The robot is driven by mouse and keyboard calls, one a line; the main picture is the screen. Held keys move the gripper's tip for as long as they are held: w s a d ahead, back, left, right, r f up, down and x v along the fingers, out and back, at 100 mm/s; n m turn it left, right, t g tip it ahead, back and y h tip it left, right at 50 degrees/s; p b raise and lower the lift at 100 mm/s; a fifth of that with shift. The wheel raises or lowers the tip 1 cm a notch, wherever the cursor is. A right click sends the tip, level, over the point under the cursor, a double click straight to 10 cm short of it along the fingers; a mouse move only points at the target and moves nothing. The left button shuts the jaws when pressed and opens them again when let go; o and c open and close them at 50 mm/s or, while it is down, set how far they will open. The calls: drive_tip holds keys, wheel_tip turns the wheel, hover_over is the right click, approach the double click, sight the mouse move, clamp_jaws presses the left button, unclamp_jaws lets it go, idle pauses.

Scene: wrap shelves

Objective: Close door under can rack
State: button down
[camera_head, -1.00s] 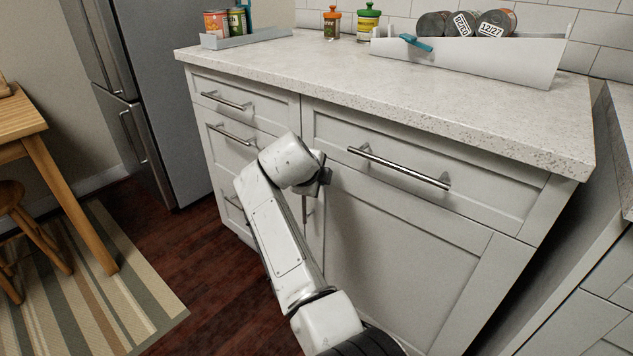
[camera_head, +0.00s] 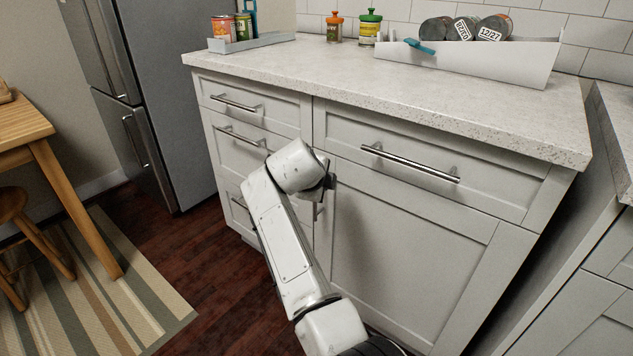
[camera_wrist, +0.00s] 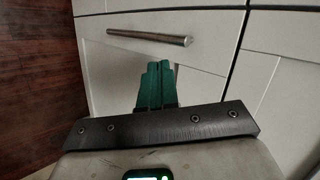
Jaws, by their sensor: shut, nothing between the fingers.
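The can rack (camera_head: 480,62) is a white slanted holder on the counter, with several cans lying in it. Under it is a drawer with a bar handle (camera_head: 410,163), and below that the white panelled cabinet door (camera_head: 400,250). The door looks flush, or nearly flush, with the cabinet front. Its handle is mostly hidden behind my arm. My gripper (camera_wrist: 157,85) is shut and empty, its green fingers together in front of the white cabinet front. In the head view it is at the door's upper left edge, fingertips hidden; contact cannot be told.
A stack of drawers (camera_head: 238,135) is left of the door. The wrist view shows a bar handle (camera_wrist: 150,36) beyond the fingers. A fridge (camera_head: 165,90), wooden table (camera_head: 25,130) and striped rug (camera_head: 120,300) are at left. Dark wood floor (camera_head: 215,290) is clear between.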

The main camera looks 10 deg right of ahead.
drive_tip(key=s+a+r+p, duration=0.3)
drive_tip(key=s+a+r, duration=0.2)
drive_tip(key=a+r, duration=0.15)
drive_tip(key=s+d+f+n+g, duration=0.3)
drive_tip(key=s+d+f+n, duration=0.6)
drive_tip(key=s+d+f, duration=0.8)
drive_tip(key=s+d+f+n+g+y, duration=0.1)
drive_tip(key=s+f+n, duration=0.25)
drive_tip(key=s, duration=0.55)
drive_tip(key=s+d+f+n+g+y, duration=0.1)
drive_tip(key=s+f+n, duration=0.25)
drive_tip(key=s, duration=0.45)
drive_tip(key=s+f+n+g+y, duration=0.1)
drive_tip(key=s+f+n, duration=0.1)
drive_tip(key=s+n, duration=0.5)
drive_tip(key=s+g+y, duration=0.1)
drive_tip(key=s, duration=0.7)
wheel_tip(320, 180, up, 26)
drive_tip(key=p, duration=2.5)
drive_tip(key=shift+a+f+n, duration=0.15)
drive_tip(key=shift+a+n, duration=0.1)
drive_tip(key=shift+n, duration=0.05)
drive_tip(key=shift+w, duration=0.1)
